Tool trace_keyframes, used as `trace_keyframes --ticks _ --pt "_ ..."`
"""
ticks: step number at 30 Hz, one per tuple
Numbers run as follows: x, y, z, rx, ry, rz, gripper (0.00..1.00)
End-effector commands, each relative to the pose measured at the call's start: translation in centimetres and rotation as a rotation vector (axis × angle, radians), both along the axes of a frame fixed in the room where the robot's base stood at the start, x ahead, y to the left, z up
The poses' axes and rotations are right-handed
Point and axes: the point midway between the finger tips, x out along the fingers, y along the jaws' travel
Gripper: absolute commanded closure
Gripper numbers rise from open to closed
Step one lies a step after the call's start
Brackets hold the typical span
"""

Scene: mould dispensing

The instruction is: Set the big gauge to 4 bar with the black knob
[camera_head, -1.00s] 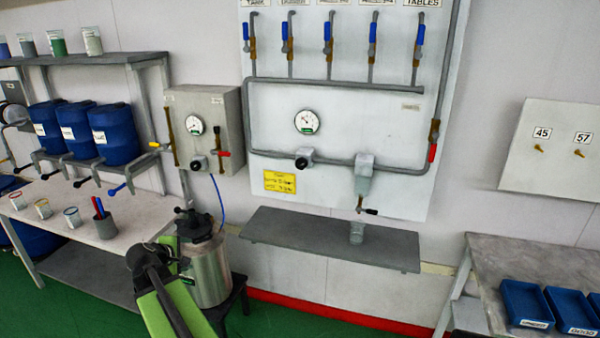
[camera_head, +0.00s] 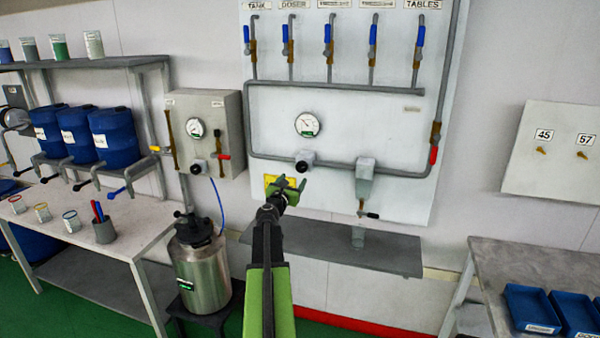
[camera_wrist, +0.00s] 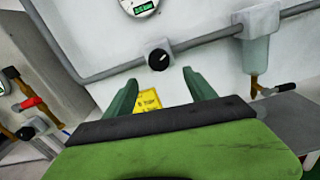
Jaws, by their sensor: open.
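The big gauge (camera_head: 308,124) is a round white dial on the white wall panel. In the wrist view only the lower part of the big gauge (camera_wrist: 140,5) shows, with a green display. The black knob (camera_head: 302,165) sits on a grey fitting on the pipe just below the gauge. It also shows in the wrist view (camera_wrist: 159,60), beyond and between my fingertips. My gripper (camera_head: 291,184) is open and empty, below and in front of the knob and apart from it. Its two green fingers (camera_wrist: 160,80) show spread in the wrist view.
A smaller gauge (camera_head: 195,128) with its own black knob (camera_head: 198,167) is on the grey box at left. A clear filter bowl with a drain valve (camera_head: 366,180) hangs right of the knob. A grey shelf (camera_head: 370,245) juts out below. A metal tank (camera_head: 203,270) stands lower left.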

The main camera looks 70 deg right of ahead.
Motion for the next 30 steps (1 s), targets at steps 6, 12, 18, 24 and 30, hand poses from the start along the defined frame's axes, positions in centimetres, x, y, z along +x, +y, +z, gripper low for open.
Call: trace_keyframes --ticks 6,12,18,24,30 --pt "0.5 -6.1 0.0 0.000 -0.001 -0.001 0.35" --pt "0.6 -9.7 0.0 0.000 -0.002 -0.002 0.35" --pt "0.6 -10.9 0.0 0.000 -0.002 -0.001 0.35" --pt "0.5 -10.9 0.0 0.000 -0.002 -0.001 0.35" --pt "0.5 -10.9 0.0 0.000 -0.002 -0.002 0.56"
